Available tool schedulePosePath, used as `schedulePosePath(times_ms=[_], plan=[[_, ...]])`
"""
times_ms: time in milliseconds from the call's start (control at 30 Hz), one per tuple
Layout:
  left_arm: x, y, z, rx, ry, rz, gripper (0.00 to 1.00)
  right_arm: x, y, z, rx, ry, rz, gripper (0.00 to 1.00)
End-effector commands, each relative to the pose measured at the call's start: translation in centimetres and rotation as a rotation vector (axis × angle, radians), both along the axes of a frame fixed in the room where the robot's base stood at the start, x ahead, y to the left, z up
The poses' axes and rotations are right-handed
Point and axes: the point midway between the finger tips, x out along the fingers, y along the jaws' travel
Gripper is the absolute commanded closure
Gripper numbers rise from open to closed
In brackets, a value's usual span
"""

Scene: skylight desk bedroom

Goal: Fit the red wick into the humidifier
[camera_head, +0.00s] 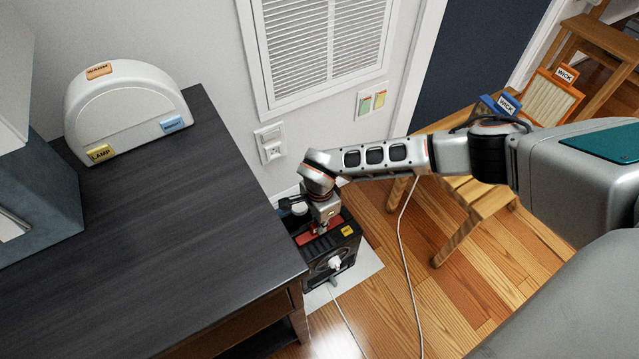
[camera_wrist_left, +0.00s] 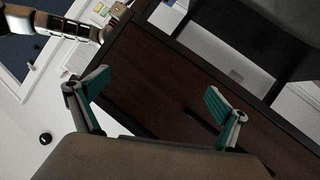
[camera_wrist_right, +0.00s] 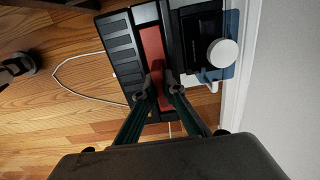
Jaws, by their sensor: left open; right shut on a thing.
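The humidifier (camera_head: 343,262) is a black box on the floor beside the desk, with a yellow tag and a white plug or knob on its front. The red wick (camera_head: 312,236) is a red strip at its top. In the right wrist view the wick (camera_wrist_right: 153,45) lines up with the long slot between black panels of the humidifier (camera_wrist_right: 122,52). How deep it sits I cannot tell. My right gripper (camera_head: 322,222) points down and is shut on the wick; its fingertips (camera_wrist_right: 160,84) cover part of it. My left gripper (camera_wrist_left: 158,92) is open and empty.
A blue-framed wick (camera_head: 502,104) and an orange-framed wick (camera_head: 551,98) stand on a wooden stool (camera_head: 462,220). The dark desk (camera_head: 170,235) carries a white arched lamp (camera_head: 122,112) and stands close left of the humidifier. A white cord (camera_head: 402,240) crosses the floor.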

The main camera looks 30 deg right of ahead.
Motion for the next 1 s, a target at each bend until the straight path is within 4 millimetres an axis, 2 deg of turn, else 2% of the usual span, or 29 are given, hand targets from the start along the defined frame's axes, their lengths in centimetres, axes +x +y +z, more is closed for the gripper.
schedulePosePath(times_ms=[867, 900, 933, 1000], plan=[[-0.04, -0.06, 0.02, -0.002, 0.0, -0.001, 0.0, 0.0, 0.04, -0.57, 0.001, 0.0, 0.001, 1.0], [-0.05, -0.07, 0.02, -0.002, 0.0, -0.001, 0.0, 0.01, 0.04, -0.56, 0.001, 0.0, 0.001, 0.81], [-0.05, -0.07, 0.02, -0.002, 0.0, -0.001, 0.0, 0.0, 0.04, -0.57, 0.001, 0.0, 0.001, 0.73], [-0.06, -0.08, 0.0, -0.002, 0.001, -0.002, 0.0, -0.04, 0.03, -0.61, 0.0, 0.0, 0.001, 0.71]])
